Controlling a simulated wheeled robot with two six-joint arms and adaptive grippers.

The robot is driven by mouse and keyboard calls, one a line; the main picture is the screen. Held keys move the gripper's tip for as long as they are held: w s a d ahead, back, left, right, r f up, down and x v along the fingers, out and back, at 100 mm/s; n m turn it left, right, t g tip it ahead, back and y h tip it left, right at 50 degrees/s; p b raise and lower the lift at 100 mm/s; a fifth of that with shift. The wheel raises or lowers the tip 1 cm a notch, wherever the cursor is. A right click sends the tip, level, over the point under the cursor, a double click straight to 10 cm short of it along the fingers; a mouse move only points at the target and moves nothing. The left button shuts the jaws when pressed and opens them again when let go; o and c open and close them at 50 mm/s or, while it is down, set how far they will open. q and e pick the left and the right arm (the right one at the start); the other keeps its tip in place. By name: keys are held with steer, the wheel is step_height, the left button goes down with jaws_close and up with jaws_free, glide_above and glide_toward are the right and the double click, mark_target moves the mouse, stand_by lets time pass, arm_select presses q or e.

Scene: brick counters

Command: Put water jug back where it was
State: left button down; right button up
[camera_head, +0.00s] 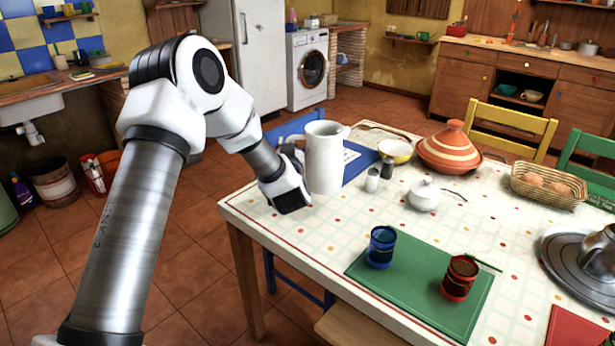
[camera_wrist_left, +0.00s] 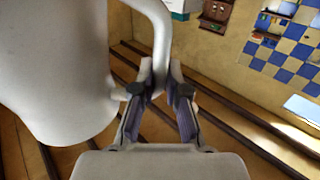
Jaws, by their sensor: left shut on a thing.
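The white water jug (camera_head: 323,158) is upright at the left end of the table, over or beside the blue placemat (camera_head: 357,162). I cannot tell whether its base touches the table. My left gripper (camera_head: 290,160) is at the jug's left side. In the left wrist view the white jug (camera_wrist_left: 60,70) fills the left, and my left gripper's fingers (camera_wrist_left: 158,92) are shut on its handle (camera_wrist_left: 160,40). My right gripper is not in view.
A yellow bowl (camera_head: 396,151), salt and pepper shakers (camera_head: 372,180), a white sugar bowl (camera_head: 424,195) and a striped tagine (camera_head: 450,150) stand right of the jug. A blue cup (camera_head: 381,247) and a red cup (camera_head: 459,278) stand on a green placemat (camera_head: 418,290).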

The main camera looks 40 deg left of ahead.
arm_select(q)
step_height(320, 180, down, 8)
steer(key=shift+f, duration=0.2)
steer(key=shift+b, duration=0.3)
steer(key=c, duration=1.6)
jaws_free()
steer(key=shift+f, duration=0.2)
steer(key=o, duration=0.4)
steer(key=shift+s+d, duration=0.1)
steer(key=shift+r, duration=0.1)
